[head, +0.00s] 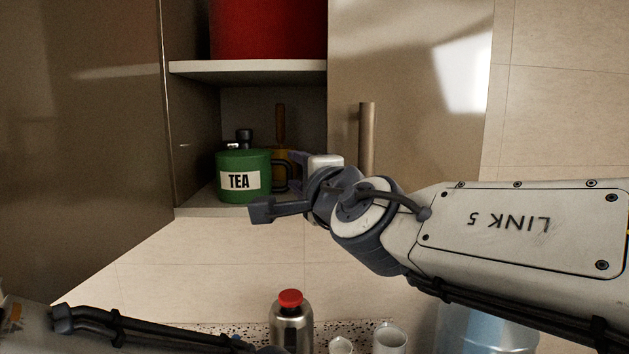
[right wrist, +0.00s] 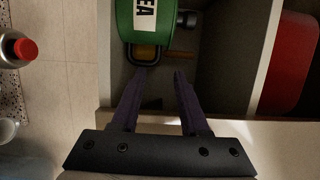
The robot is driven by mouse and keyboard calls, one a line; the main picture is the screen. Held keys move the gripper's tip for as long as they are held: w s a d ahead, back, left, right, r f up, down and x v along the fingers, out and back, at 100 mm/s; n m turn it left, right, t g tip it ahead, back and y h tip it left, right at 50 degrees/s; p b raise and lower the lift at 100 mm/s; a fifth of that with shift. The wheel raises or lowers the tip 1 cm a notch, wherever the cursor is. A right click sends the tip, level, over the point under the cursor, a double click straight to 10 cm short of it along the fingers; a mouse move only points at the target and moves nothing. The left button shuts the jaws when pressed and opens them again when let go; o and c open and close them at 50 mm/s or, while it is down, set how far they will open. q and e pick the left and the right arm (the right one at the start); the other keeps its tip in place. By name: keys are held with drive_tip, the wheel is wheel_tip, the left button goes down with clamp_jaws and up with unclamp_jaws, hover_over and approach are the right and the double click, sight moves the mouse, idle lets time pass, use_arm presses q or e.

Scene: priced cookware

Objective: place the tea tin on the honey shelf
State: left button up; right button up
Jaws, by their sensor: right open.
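The tea tin (head: 235,163) is green with a white TEA label and a side handle. It stands upright on the lower shelf (head: 190,211) of the open cabinet. In the right wrist view the tin (right wrist: 122,22) is at the top, its handle facing my fingers. My right gripper (right wrist: 160,74) is open and empty, its fingertips just short of the handle; in the head view it is largely hidden behind my wrist. No honey label shows, so I cannot tell which shelf is the honey shelf.
A red pot (head: 268,30) stands on the upper shelf (head: 250,68). Dark and brown items (head: 280,125) are behind the tin. A cabinet door with a bar handle (head: 367,135) is at the right. A steel bottle with a red cap (head: 291,325) and cups (head: 390,340) stand on the counter below.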

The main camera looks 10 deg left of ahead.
drive_tip(key=s+d+f+m+g+h, duration=0.2)
drive_tip(key=d+f+m+h, duration=0.3)
drive_tip(key=f+m, duration=0.7)
drive_tip(key=s+d+f+m+g+h, duration=0.3)
drive_tip(key=d+f+m, duration=0.5)
drive_tip(key=m, duration=0.8)
drive_tip(key=s+d+f+m+g, duration=0.1)
drive_tip(key=s+f+m+g, duration=0.4)
drive_tip(key=s+f+m, duration=0.3)
drive_tip(key=s+d+f+m+g, duration=0.1)
drive_tip(key=s+f+m+g, duration=0.4)
drive_tip(key=s+m, duration=0.7)
wheel_tip(320, 180, down, 3)
drive_tip(key=m, duration=0.4)
drive_tip(key=shift+s+m+g, duration=0.3)
drive_tip(key=shift+s+g, duration=0.05)
drive_tip(key=shift+g, duration=0.05)
drive_tip(key=shift+r, duration=0.1)
